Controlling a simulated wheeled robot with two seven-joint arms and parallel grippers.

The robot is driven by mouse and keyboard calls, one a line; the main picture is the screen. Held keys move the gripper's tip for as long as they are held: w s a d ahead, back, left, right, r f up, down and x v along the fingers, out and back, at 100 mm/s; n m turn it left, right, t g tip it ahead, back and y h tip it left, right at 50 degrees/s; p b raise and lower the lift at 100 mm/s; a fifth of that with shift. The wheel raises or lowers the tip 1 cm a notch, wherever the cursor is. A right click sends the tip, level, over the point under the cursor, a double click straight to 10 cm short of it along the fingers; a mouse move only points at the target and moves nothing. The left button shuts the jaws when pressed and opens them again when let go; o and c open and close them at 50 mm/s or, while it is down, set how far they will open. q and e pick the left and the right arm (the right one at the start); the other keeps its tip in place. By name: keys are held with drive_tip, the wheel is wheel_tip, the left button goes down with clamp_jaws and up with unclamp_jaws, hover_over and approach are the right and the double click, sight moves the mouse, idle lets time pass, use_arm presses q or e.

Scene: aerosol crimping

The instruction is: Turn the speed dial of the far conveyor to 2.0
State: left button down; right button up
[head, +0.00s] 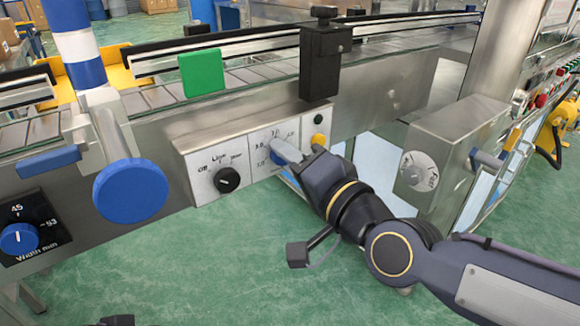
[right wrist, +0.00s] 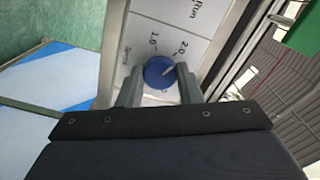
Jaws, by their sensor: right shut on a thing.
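The blue speed dial (head: 281,149) sits on the white panel of the control box (head: 252,152) on the conveyor's side. Scale numbers are printed around it. My right gripper (head: 287,156) reaches it from the right and is shut on it, hiding part of it. In the right wrist view the round blue dial (right wrist: 158,72) lies between the two grey fingers (right wrist: 160,83).
A yellow button (head: 319,139) is close to the right gripper. A large blue handwheel (head: 130,191) and a blue width knob (head: 19,239) are at left. A grey box with a dial (head: 418,171) stands at right.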

drive_tip(key=shift+m, duration=0.3)
drive_tip(key=o, duration=1)
drive_tip(key=p+v, duration=0.1)
drive_tip(key=v, duration=0.6)
drive_tip(key=shift+s+d, duration=0.25)
drive_tip(key=shift+s, duration=0.05)
